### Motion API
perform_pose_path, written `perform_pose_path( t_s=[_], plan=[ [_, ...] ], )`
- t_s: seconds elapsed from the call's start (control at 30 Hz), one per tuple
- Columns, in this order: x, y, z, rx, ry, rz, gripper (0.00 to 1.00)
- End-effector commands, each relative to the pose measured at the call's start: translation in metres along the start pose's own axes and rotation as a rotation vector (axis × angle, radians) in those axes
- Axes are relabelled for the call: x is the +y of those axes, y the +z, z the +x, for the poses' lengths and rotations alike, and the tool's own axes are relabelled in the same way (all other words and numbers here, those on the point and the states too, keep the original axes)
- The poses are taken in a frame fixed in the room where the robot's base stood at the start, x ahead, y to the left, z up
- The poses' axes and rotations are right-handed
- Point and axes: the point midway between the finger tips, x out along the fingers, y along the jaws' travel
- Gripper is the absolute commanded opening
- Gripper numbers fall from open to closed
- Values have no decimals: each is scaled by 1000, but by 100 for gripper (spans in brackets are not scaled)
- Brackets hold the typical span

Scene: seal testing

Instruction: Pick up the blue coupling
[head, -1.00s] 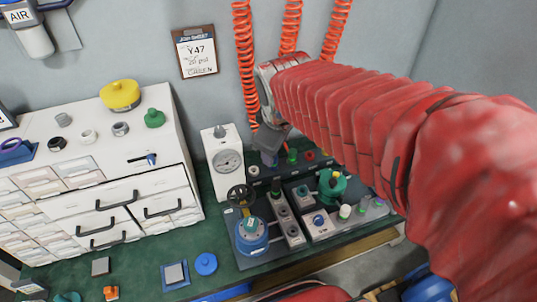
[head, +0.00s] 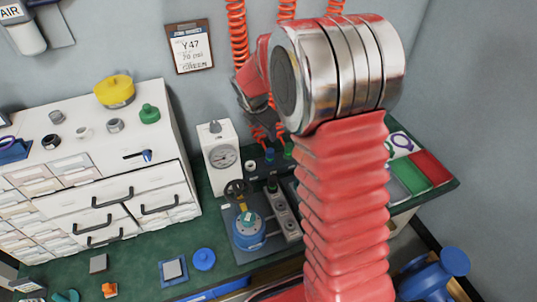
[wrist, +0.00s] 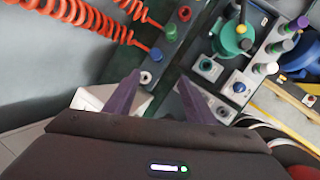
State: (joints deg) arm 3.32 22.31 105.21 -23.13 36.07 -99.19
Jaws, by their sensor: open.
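In the head view the small blue coupling (head: 269,154) shows left of the green one (head: 289,150). My gripper (wrist: 159,79) is open and empty, its two purple fingers apart. In the wrist view the blue coupling lies beyond the fingertips, apart from them. A white ring-shaped piece (wrist: 146,77) shows between the fingers.
Orange coiled hoses (wrist: 88,20) hang close to my gripper. A gauge unit (head: 221,158) stands left of the couplings, and a blue pot with a handwheel (head: 248,233) is in front. A teal pot (wrist: 232,38) stands nearby.

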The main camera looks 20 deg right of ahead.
Motion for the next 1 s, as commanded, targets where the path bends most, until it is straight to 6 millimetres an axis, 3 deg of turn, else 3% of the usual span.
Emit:
perform_pose_path(
  t_s=[0.1,0.3,0.43,0.83,1.0],
  plan=[
    [8,0,37,-1,-18,-153,50],
    [17,0,78,-3,-33,-344,50],
    [18,0,87,-2,-36,-392,50],
    [18,0,90,-3,-36,-395,50],
    [18,0,106,-2,-37,-394,50]
  ],
)
